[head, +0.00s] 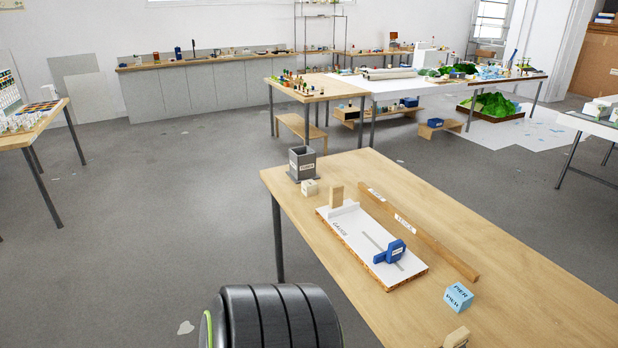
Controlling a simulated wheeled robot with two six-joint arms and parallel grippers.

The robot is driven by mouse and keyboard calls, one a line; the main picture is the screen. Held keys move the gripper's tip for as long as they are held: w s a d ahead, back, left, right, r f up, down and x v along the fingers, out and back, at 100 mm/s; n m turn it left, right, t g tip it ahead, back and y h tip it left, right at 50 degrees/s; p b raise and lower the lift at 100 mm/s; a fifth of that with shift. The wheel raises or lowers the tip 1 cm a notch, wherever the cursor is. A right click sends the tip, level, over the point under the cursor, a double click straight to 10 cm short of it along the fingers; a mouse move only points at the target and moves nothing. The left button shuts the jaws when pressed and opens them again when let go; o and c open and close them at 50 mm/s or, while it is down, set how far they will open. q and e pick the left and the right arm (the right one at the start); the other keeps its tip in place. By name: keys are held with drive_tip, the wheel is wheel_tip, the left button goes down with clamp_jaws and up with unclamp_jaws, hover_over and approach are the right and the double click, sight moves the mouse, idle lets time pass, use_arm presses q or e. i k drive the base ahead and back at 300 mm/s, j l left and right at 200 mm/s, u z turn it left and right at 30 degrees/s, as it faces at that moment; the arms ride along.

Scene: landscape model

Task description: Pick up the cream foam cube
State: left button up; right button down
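A small cream cube (310,187) sits on the near wooden table, close to its far left corner. It stands just in front of a dark grey open box (302,163) that bears a white label. A second pale beige block (457,338) lies at the bottom edge of the head view, partly cut off; its full shape cannot be told. Neither of my grippers is in view.
On the wooden table (535,295) are a white board (345,236) with a blue clamp-like piece (390,252), an upright tan block (336,196), a long wooden strip (420,232) and a light blue "PIER" cube (458,297). Open grey floor (150,230) lies left of the table.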

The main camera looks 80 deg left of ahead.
sight(309, 187)
drive_tip(key=u, duration=2.45)
drive_tip(key=i+j+z, duration=0.1)
drive_tip(key=z, duration=0.3)
drive_tip(key=i+j+z, duration=0.2)
drive_tip(key=z, duration=0.25)
drive_tip(key=i+j+z, duration=0.1)
drive_tip(key=z, duration=0.3)
drive_tip(key=i+j+z, duration=0.2)
drive_tip(key=j, duration=0.6)
drive_tip(key=i+j+z, duration=0.25)
drive_tip(key=j, duration=0.6)
drive_tip(key=j+z, duration=0.2)
drive_tip(key=j, duration=0.6)
drive_tip(key=k, duration=0.05)
